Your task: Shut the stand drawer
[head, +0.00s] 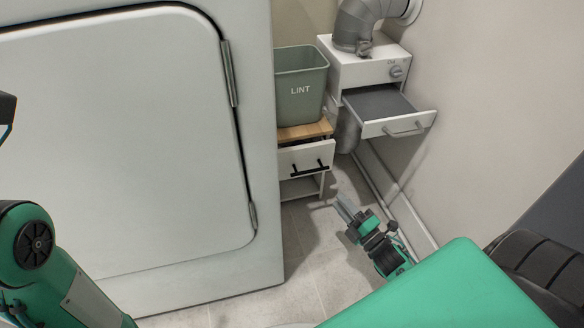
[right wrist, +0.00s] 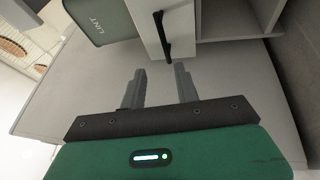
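The stand (head: 318,128) has a wooden top and a white drawer (head: 305,160) with a black bar handle (head: 311,168). The drawer front stands out from the stand, with a dark gap above it, so it is partly open. In the right wrist view the drawer front (right wrist: 148,33) and black handle (right wrist: 161,35) lie ahead of my gripper. My right gripper (head: 341,208) is low, in front of and to the right of the drawer. In the right wrist view its fingers (right wrist: 160,84) are apart, empty, and short of the handle. My left gripper is out of view.
A grey-green LINT bin (head: 300,90) stands on the stand. A large white appliance (head: 130,150) stands close on the left. A grey-white vent box (head: 368,70) on the right has its own drawer (head: 398,124) pulled out. The tiled floor (head: 300,245) before the stand is clear.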

